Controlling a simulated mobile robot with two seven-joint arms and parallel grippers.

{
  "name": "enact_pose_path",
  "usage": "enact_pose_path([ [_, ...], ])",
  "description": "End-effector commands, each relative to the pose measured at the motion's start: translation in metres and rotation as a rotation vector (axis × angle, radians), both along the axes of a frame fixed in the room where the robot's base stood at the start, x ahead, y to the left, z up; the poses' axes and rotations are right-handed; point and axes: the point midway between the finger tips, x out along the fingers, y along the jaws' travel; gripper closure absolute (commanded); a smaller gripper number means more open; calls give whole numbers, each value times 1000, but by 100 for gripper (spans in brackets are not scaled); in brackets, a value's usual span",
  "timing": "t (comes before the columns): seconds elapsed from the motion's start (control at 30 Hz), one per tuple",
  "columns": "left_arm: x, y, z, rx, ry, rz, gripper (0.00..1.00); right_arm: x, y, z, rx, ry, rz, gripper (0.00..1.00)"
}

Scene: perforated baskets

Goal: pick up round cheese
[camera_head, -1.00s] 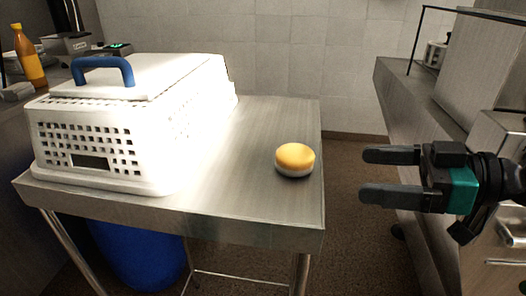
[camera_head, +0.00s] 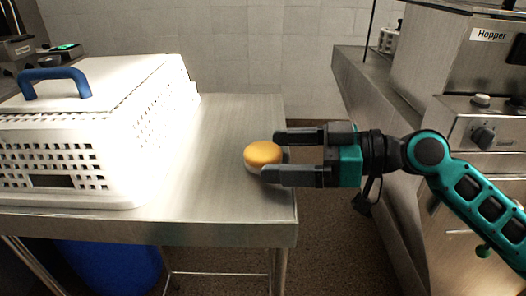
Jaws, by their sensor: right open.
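The round cheese (camera_head: 261,155), orange-yellow on top with a pale lower side, lies flat near the right edge of the steel table (camera_head: 215,205). My right gripper (camera_head: 273,156) comes in from the right with its two dark fingers open. The fingertips overlap the right part of the cheese in the view, one at its far side and one at its near side, and the near finger hides part of it. I cannot tell whether they touch it. My left gripper is not in view.
A white perforated basket (camera_head: 75,160) with a blue handle (camera_head: 55,84) stands on the left of the table. The table top between basket and cheese is clear. A steel counter with a machine marked Hopper (camera_head: 485,60) stands at the right. A blue bin (camera_head: 110,265) is below the table.

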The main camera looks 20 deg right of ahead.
Motion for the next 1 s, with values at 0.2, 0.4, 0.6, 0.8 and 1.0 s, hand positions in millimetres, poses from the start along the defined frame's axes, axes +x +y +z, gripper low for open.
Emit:
enact_pose_path([
  [0.2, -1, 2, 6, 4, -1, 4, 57, 5, 14, 3, 1, -3, 1, 10],
  [0.4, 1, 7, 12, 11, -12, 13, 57, 17, 41, 1, 3, -3, 0, 10],
  [0.6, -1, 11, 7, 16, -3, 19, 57, 22, 50, -3, 0, -1, 0, 10],
  [0.8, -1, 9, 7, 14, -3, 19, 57, 21, 50, -3, -1, -1, -1, 13],
  [1.0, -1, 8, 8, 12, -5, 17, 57, 21, 50, -3, -1, -1, -1, 33],
])
